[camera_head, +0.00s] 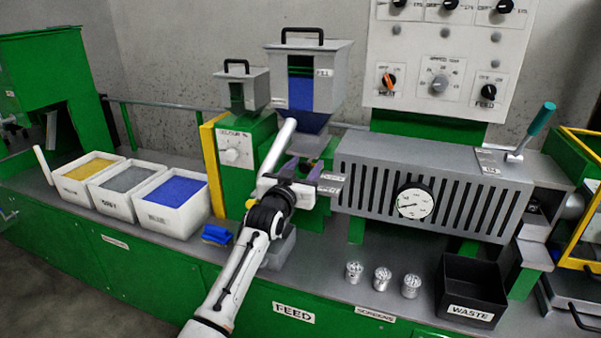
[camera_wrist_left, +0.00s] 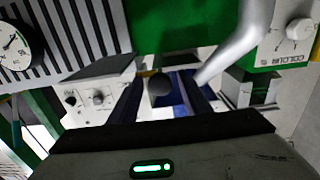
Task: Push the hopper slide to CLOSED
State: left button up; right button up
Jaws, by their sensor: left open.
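The main hopper (camera_head: 313,90) is a grey bin with a black top handle and blue material behind its front window. Below it, by the machine's throat, is a grey plate with small labels (camera_head: 331,177), too small to read surely. My left gripper (camera_head: 303,169) is open beneath the hopper, just left of these labels. In the left wrist view its two dark fingers (camera_wrist_left: 163,98) stand apart, with a dark round knob (camera_wrist_left: 159,87) showing between them. I cannot tell whether they touch it. The slide itself is mostly hidden by my gripper. My right gripper is out of view.
A grey slotted barrel housing (camera_head: 430,185) with a gauge (camera_head: 414,201) lies right of my gripper. A slanted pale tube (camera_head: 278,145) and the colour feeder (camera_head: 236,152) are close on the left. White bins (camera_head: 165,218), metal cups (camera_head: 382,277) and a black waste box (camera_head: 472,280) stand around.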

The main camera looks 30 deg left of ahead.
pick_arm(q)
jog(key=s+d, duration=0.1)
jog(key=s, duration=0.9)
jog(key=shift+d, duration=0.15)
jog(key=s+d+f+m+g+h, duration=0.1)
jog(key=s+d+f, duration=0.15)
jog(key=f, duration=0.35)
jog(key=s+d+f+g+h, duration=0.1)
jog(key=s+d+f, duration=0.15)
jog(key=f, duration=0.35)
jog(key=s+d+f+m+g+h, duration=0.1)
jog(key=s+d+f+g, duration=0.2)
jog(key=s+f, duration=0.8)
jog(key=s+d+f+m+g+h, duration=0.1)
jog(key=s+d+f+g, duration=0.3)
jog(key=s, duration=1.5)
jog(key=d+f, duration=0.3)
jog(key=f, duration=0.4)
jog(key=shift+d+f+h, duration=0.3)
jog(key=shift+d, duration=0.05)
